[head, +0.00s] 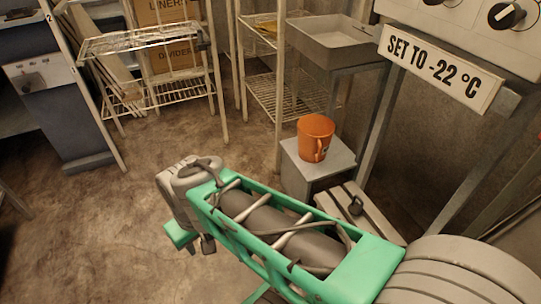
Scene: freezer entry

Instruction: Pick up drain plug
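My green and grey arm reaches from the lower right toward the middle left, in front of part of the slatted surface. My gripper (194,241) is at the arm's far end, pointing down over the floor, well to the left of the dark object and apart from it. Its fingers are mostly hidden, and no held thing shows.
An orange mug (315,137) stands on a grey block (301,168) just behind the slatted surface. A grey basin (334,42) on a stand, wire racks (152,40) and a control panel with a "SET TO -22 °C" sign (441,66) surround the area. The floor at left is clear.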

